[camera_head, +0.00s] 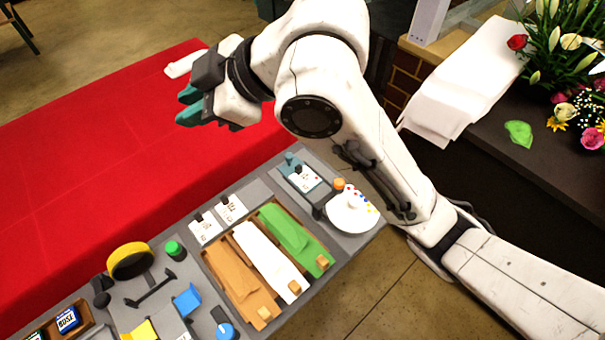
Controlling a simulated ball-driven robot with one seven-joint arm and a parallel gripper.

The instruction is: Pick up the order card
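My gripper (188,104) is at the upper left, raised over the red cloth and well apart from the cards. Its two teal fingertips point left. They look close together, and I cannot tell whether the gap between them is open. No card shows in them. Two small white cards with dark clips, a left one (205,229) and a right one (232,209), are on the grey station. Another white card (303,179) is on a teal holder farther right. The print is too small to read, so I cannot tell which is the order card.
Wrapping rolls in brown (236,272), white (264,256) and green (290,233) lie in wooden trays. A white round dish (352,210) stands at the right end. A yellow tape ring (130,260) is at left. The red cloth (95,150) is mostly clear. Flowers (565,50) stand at upper right.

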